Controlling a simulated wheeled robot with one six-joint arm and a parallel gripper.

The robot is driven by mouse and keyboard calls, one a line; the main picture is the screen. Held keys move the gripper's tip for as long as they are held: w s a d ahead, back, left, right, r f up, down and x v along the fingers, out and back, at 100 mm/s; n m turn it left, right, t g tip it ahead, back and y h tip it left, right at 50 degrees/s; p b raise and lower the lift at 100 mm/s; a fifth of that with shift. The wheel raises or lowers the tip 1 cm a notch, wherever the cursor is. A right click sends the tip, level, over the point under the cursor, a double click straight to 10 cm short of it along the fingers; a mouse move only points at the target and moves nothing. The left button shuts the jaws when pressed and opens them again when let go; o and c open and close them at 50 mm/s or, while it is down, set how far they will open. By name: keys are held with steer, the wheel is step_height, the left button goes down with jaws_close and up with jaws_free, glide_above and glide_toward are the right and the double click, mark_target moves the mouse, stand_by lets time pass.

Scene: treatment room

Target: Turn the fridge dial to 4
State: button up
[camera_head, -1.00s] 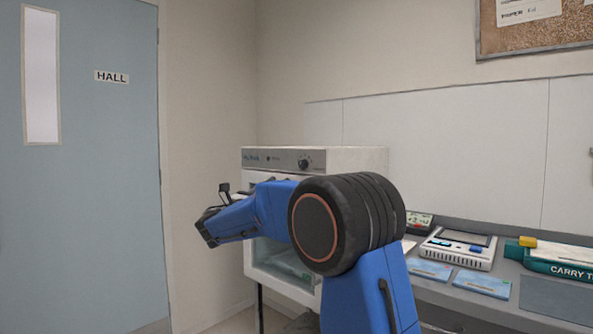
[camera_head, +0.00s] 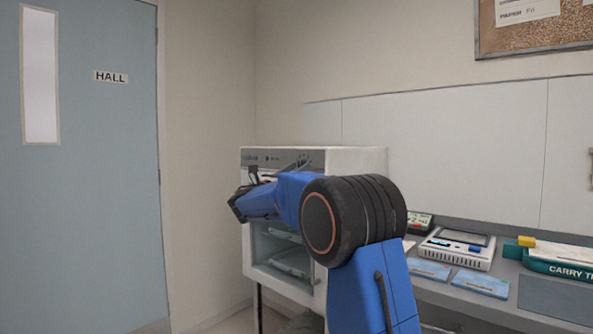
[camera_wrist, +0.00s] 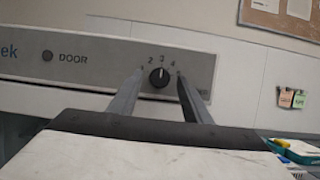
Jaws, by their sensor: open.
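My gripper (camera_wrist: 160,80) is open, with one finger on each side of the dial in the wrist view. I cannot tell whether either finger touches it. The white fridge (camera_head: 350,160) stands in the corner in the head view, partly behind my arm. There the dial area is small and cluttered, and my fingers are hard to make out.
A round button labelled DOOR (camera_wrist: 47,56) is left of the dial on the same strip. Right of the fridge, a counter holds a white device (camera_head: 458,250), blue cards (camera_head: 481,284) and a green carry tray (camera_head: 560,267). The blue hall door (camera_head: 90,200) is at left.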

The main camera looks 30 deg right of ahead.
steer(key=c, duration=1)
steer(key=shift+m, duration=0.4)
steer(key=shift+w+a+m+g, duration=0.1)
steer(key=shift+m+g, duration=0.75)
steer(key=shift+m, duration=0.65)
steer(key=shift+w+m+g, duration=0.15)
steer(key=shift+m+g, duration=0.75)
steer(key=shift+m, duration=0.6)
steer(key=shift+w+a+m+g, duration=0.1)
steer(key=shift+m+g, duration=0.75)
steer(key=shift+m, duration=0.65)
steer(key=o, duration=1)
steer(key=shift+r, duration=0.1)
